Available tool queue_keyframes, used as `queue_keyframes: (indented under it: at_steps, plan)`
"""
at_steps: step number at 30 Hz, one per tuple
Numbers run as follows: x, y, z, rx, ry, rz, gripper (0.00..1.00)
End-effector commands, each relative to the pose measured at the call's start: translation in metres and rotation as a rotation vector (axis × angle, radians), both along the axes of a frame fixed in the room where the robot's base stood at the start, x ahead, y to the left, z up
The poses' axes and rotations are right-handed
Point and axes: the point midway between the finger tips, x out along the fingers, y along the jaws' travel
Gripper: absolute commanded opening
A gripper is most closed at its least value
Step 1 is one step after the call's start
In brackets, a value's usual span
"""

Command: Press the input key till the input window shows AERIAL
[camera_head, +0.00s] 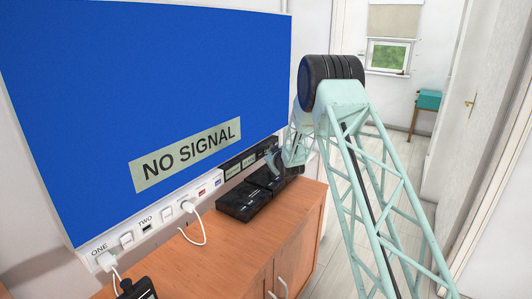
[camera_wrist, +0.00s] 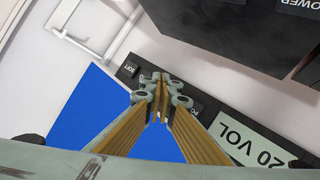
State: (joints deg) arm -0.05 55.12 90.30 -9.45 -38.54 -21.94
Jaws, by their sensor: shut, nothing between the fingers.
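The television (camera_head: 150,75) has a blue screen with a pale NO SIGNAL label (camera_head: 190,153). A black control strip (camera_head: 245,160) with small pale windows runs along its lower right edge; their text is too small to read in the head view. In the wrist view, the strip (camera_wrist: 210,112) has dark keys and a pale window (camera_wrist: 255,145) reading "20 VOL". My gripper (camera_wrist: 160,85) is shut and empty, its fingertips over the strip between dark keys. I cannot tell whether they touch. The head view shows my gripper (camera_head: 272,160) at the strip's right part. I see no window reading AERIAL.
Black boxes (camera_head: 245,200) sit on the wooden cabinet (camera_head: 240,255) below the strip. One box (camera_wrist: 240,35) marked POWER is close by in the wrist view. A white socket panel (camera_head: 160,222) with a plugged white cable (camera_head: 199,228) lies left. Open floor is at right.

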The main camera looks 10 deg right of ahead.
Motion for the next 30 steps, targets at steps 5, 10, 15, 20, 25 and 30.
queue_keyframes:
  at_steps: [5, 10, 15, 20, 25, 30]
  plan:
    - [0.0009, 0.0013, 0.0, 0.0, 0.0, 0.0, 0.0]
    - [0.0017, 0.0022, 0.0, 0.0, 0.0, 0.0, 0.0]
    - [0.0018, 0.0024, 0.0002, 0.0, 0.0, 0.0, 0.0]
    - [0.0017, 0.0023, 0.0002, 0.0, 0.0, 0.0, 0.0]
    - [0.0003, 0.0, -0.0001, 0.0, 0.0, 0.0, 0.0]
    - [-0.0036, -0.0045, -0.0009, 0.001, 0.0, -0.002, 0.0]
